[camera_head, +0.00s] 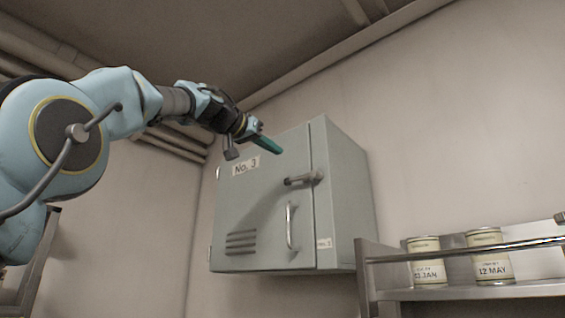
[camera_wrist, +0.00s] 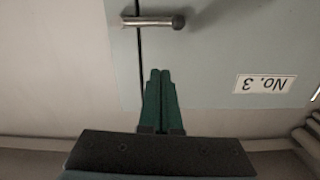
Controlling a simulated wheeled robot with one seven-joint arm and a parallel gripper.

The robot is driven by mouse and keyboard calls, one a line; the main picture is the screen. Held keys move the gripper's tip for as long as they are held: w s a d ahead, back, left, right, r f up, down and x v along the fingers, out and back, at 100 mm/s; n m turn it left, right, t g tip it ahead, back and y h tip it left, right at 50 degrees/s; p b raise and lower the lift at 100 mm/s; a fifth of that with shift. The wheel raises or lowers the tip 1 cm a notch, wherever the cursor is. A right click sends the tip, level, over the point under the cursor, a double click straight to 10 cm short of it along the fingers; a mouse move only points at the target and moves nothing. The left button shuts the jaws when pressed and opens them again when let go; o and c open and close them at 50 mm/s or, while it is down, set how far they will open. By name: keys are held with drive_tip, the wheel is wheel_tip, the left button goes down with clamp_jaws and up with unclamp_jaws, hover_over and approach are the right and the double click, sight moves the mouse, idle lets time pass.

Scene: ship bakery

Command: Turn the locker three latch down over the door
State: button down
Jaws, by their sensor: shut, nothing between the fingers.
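The grey-green locker (camera_head: 345,195) marked No. 3 hangs on the wall; its door (camera_head: 258,205) looks closed. The latch (camera_head: 302,179) is a short metal bar with a dark knob end. It lies about level, with its knob end to the left over the door, across the seam. The wrist view is upside down and shows the latch (camera_wrist: 153,22) crossing the seam, knob at right. My gripper (camera_head: 277,149) is above and left of the latch in the head view, near the door's top. Its green fingers (camera_wrist: 160,74) are together, empty and apart from the latch.
A vertical door handle (camera_head: 291,227) is below the latch. A No. 3 label (camera_head: 246,166) is on the door's upper left. At right, a metal rack (camera_head: 470,293) with a rail holds two cans (camera_head: 426,262) (camera_head: 490,258). Pipes run along the ceiling.

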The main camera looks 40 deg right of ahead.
drive_tip(key=shift+b+v, duration=0.6)
drive_tip(key=shift+v, duration=1.5)
drive_tip(key=w+a+f+n+t+y, duration=0.1)
drive_tip(key=w+a+f+n+y, duration=0.15)
drive_tip(key=w+f, duration=0.7)
drive_tip(key=w+a+f+n+t+y, duration=0.2)
drive_tip(key=w+f+n+y, duration=0.3)
drive_tip(key=f, duration=0.8)
drive_tip(key=w+a+f+n+y, duration=0.1)
drive_tip(key=w+a+f, duration=0.1)
drive_tip(key=a+f, duration=0.35)
drive_tip(key=w+a+f+n+g+y, duration=0.1)
drive_tip(key=a+f, duration=0.1)
drive_tip(key=f, duration=0.7)
drive_tip(key=w+a+f+n+y, duration=0.1)
drive_tip(key=w+a+f+y, duration=0.1)
drive_tip(key=a+f, duration=0.35)
drive_tip(key=s+a+f+n+g+y, duration=0.1)
drive_tip(key=s+a+f, duration=0.6)
drive_tip(key=f, duration=0.3)
drive_tip(key=s+a+f+n+g+y, duration=0.2)
drive_tip(key=s+a+f, duration=0.5)
drive_tip(key=f, duration=0.4)
drive_tip(key=s+a+f+n+g+y, duration=0.1)
drive_tip(key=s+a+f+g+y, duration=0.1)
drive_tip(key=s+a+f, duration=0.5)
wheel_tip(320, 180, down, 4)
drive_tip(key=shift+a+f, duration=0.1)
drive_tip(key=shift+a, duration=0.65)
